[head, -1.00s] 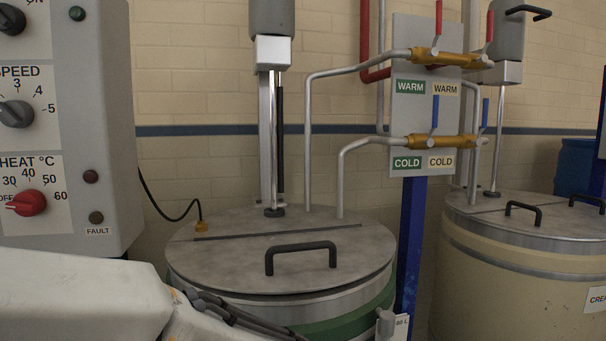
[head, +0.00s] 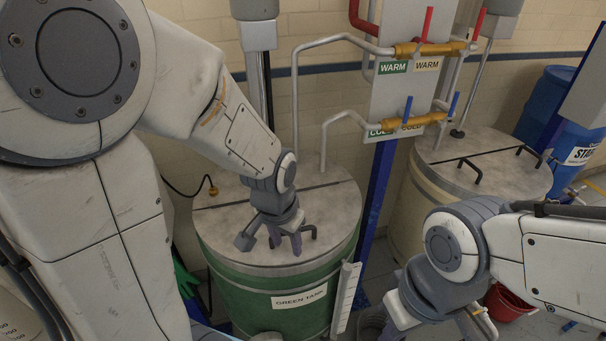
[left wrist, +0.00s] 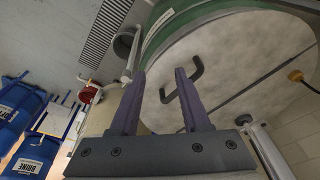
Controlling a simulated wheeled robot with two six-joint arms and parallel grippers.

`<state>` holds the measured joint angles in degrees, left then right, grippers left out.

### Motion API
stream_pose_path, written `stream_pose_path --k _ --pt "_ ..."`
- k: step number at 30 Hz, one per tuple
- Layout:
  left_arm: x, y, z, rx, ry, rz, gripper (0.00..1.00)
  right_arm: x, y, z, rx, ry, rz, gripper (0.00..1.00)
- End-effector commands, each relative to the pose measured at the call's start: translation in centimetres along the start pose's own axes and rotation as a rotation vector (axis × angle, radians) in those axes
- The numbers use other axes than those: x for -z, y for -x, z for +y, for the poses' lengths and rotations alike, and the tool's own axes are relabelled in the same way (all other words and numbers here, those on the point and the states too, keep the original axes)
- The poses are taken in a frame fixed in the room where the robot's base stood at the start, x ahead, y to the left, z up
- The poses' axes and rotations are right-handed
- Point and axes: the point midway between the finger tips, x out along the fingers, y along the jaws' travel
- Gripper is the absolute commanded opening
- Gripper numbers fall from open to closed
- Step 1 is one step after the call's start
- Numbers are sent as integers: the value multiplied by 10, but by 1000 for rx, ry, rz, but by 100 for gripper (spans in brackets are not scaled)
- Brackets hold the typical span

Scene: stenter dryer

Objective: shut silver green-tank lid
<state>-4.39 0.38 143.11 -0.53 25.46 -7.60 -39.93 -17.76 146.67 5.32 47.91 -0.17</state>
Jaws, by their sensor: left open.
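The silver lid (head: 325,205) lies over the green tank (head: 240,292) in the head view. It looks flat; I cannot tell whether a small gap remains at its front rim. Its dark handle (head: 310,232) is partly hidden by my left gripper (head: 285,240), which is over the lid's front half. In the left wrist view, my left gripper (left wrist: 160,74) is open and empty. The handle (left wrist: 184,80) shows beyond the fingers, close to the right one, and the lid (left wrist: 225,60) behind it. My right gripper (head: 393,325) is low at the right, its fingertips partly cut off.
A cream tank (head: 405,215) with its own lid stands to the right. Pipes and valves (head: 422,48) on a panel rise behind the green tank. A blue post (head: 375,195) stands between the tanks. A red bucket (head: 508,302) is on the floor at right.

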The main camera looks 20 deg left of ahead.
Motion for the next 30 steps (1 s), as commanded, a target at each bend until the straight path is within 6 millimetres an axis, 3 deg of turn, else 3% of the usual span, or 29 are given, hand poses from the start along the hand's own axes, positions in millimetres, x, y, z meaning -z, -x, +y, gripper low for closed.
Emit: stream_pose_path --k 1,4,9,14,20,30 --pt "14 30 -8 7 -45 -8 47 2 34 -2 0 0 0 0" --pt "38 48 -21 19 -235 -34 47 3 57 -4 0 0 0 0" --pt "67 44 -29 21 -577 -90 47 3 57 -4 0 0 -1 0" --pt "79 42 -32 18 -742 -118 47 3 57 -4 0 0 -1 0" --pt "78 22 -33 14 -770 -129 47 3 62 -4 0 1 -1 0" --pt "71 -39 -36 14 -768 -127 47 4 72 -5 0 3 0 0"
